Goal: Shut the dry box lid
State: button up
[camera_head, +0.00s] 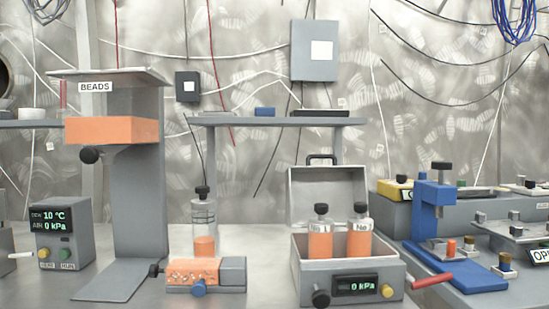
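The dry box (309,274) is a grey case right of centre on the bench, with a black knob and a display reading 0 kPa on its front. Its lid (341,184) stands open and upright at the back, with a dark handle on its top edge. Two bottles with orange contents, a left one (320,240) and a right one (359,243), stand in the box with dark caps and white labels. Their tops rise above the box rim, in front of the lid. My gripper is not in view.
Left of the box are a clear bottle (204,218) and an orange-topped block (193,270). A blue press (426,205) with a red handle (432,281) stands close on the right. A BEADS stand (139,215) is farther left.

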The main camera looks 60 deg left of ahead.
aim_at(339, 187)
jog(key=u, duration=0.9)
jog(key=i, duration=0.85)
jog(key=u, duration=0.85)
